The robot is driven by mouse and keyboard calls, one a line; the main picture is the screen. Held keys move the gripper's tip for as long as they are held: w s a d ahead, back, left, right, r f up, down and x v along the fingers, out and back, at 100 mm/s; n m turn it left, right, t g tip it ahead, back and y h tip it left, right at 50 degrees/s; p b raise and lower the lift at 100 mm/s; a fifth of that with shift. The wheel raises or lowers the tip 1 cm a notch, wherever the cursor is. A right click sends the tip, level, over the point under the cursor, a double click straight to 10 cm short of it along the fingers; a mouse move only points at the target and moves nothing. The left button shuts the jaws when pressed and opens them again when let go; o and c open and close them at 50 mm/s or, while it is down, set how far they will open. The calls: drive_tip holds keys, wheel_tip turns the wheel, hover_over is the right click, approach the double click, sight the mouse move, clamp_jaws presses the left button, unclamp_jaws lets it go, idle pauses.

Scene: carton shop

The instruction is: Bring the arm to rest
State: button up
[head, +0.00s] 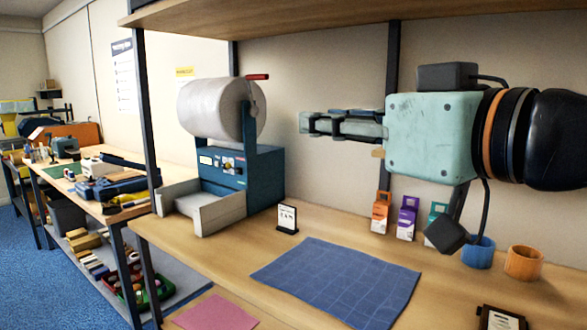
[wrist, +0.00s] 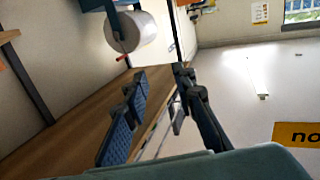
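My gripper (head: 308,122) is raised above the workbench (head: 330,222) in the right half of the head view, its fingers reaching left in front of the back wall. In the wrist view the two dark fingers of my gripper (wrist: 160,72) stand apart with nothing between them. The gripper is open and touches nothing that I can see. The pale green wrist housing and the dark arm behind it are mine.
A blue machine (head: 265,172) with a big white roll (head: 215,107) stands left of my fingers. An upper shelf (head: 330,14) runs overhead. Below lie a blue mat (head: 338,280), small cartons (head: 407,220), a blue cup (head: 478,254) and an orange cup (head: 524,263).

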drive_tip(key=s+d+f+m+g+h, duration=0.2)
drive_tip(key=d+f+g+h, duration=0.1)
drive_tip(key=f, duration=0.9)
drive_tip(key=s+d+f+m+g+h, duration=0.2)
drive_tip(key=d+f+m+g+h, duration=0.1)
drive_tip(key=f, duration=0.9)
drive_tip(key=s+d+f+m+g+h, duration=0.2)
drive_tip(key=s+d+f+g+h, duration=0.1)
drive_tip(key=f, duration=0.9)
wheel_tip(320, 180, up, 22)
drive_tip(key=p, duration=2.1)
drive_tip(key=shift+w+f, duration=0.15)
drive_tip(key=shift+w, duration=0.2)
drive_tip(key=shift+d, duration=0.15)
